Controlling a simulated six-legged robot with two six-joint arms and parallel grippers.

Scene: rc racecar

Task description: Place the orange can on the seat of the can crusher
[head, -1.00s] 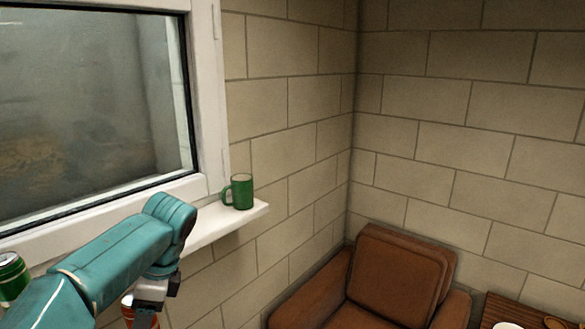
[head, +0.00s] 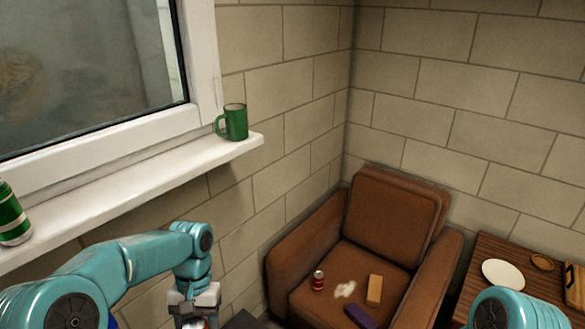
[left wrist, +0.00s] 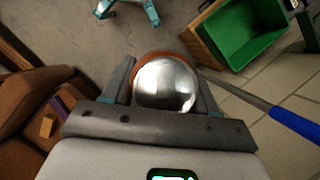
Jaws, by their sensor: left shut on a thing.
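My left gripper (head: 196,308) is at the bottom of the head view, below the window sill. In the left wrist view the gripper (left wrist: 164,72) is shut around the orange can (left wrist: 165,86). The can shows its round silver end and a strip of orange side between the fingers. The can crusher cannot be made out for certain. A metal bar with a blue grip (left wrist: 292,122) lies right of the held can in the wrist view; I cannot tell whether it belongs to the crusher. My right gripper is out of view.
A green mug (head: 234,122) and a green can (head: 12,215) stand on the white sill (head: 150,190). A brown armchair (head: 395,225) holds a red can (head: 318,281) and small blocks. A wooden table (head: 480,268) is at right. A green-lined bin (left wrist: 245,40) stands on the floor.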

